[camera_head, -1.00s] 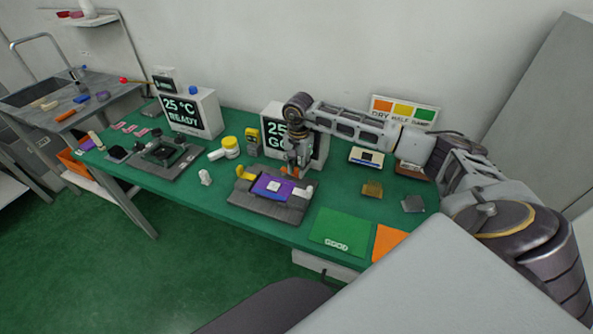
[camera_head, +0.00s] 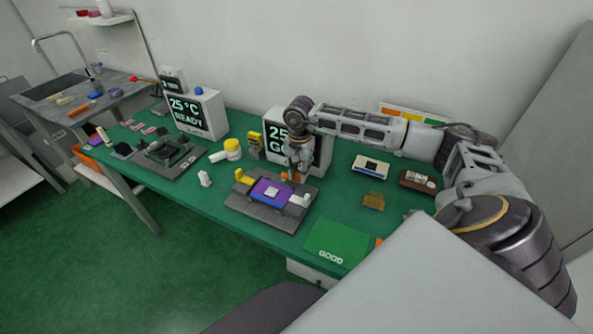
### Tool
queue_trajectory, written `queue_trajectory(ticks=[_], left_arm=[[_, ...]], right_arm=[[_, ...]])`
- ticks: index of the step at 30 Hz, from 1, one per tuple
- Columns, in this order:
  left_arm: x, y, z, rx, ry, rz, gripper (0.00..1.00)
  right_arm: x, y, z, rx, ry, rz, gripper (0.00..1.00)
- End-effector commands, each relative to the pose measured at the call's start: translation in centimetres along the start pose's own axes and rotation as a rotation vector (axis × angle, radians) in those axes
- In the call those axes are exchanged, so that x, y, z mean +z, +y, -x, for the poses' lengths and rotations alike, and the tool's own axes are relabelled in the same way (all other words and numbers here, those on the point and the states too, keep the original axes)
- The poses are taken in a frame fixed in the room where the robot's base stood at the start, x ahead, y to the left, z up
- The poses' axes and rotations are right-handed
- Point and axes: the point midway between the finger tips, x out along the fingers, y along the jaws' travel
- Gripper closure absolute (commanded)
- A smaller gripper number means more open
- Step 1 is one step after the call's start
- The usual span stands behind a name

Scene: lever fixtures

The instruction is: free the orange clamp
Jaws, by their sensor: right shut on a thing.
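A dark grey fixture (camera_head: 257,209) sits on the green bench with a purple board (camera_head: 259,190) on it. A yellow lever (camera_head: 243,177) stands at its left end and a white lever (camera_head: 301,200) at its right. The orange clamp (camera_head: 292,178) shows only in part at the fixture's back right, mostly hidden by my right gripper. My right gripper (camera_head: 296,173) points down there and is shut on the orange clamp; its fingertips are small and partly hidden. My left gripper is not in view.
A screen (camera_head: 276,126) stands right behind my right gripper. A second fixture (camera_head: 165,155) and a "READY" monitor (camera_head: 195,114) are to the left. A yellow-lidded jar (camera_head: 232,149) and a green "GOOD" mat (camera_head: 335,241) flank the fixture. A brown board (camera_head: 374,201) lies to the right.

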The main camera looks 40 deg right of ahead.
Motion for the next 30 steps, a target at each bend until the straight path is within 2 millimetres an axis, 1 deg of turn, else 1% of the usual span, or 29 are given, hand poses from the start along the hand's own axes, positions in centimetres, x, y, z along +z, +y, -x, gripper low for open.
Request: queue_trajectory(ticks=[5,10,11,15,16,22,25,30], left_arm=[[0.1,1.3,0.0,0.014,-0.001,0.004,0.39],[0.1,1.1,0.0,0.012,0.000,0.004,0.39],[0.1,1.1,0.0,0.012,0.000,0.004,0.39],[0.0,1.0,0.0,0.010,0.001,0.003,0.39],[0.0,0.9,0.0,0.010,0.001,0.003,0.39],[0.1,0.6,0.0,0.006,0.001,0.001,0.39],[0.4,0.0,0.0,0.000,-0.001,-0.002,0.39],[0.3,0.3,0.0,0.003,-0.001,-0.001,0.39]], right_arm=[[-0.2,0.0,0.1,-0.003,0.004,0.000,1.00],[-0.2,0.0,0.2,-0.003,0.004,0.000,1.00],[-0.2,0.0,0.2,-0.003,0.004,0.000,0.71],[-0.1,0.0,0.1,-0.002,0.003,0.000,0.53],[-0.1,0.0,0.1,-0.002,0.003,0.000,0.52],[0.0,0.0,0.1,0.000,0.001,0.001,0.52],[0.0,0.0,0.1,0.000,0.001,0.001,0.52],[0.0,0.0,0.6,-0.001,0.001,0.001,0.52]])
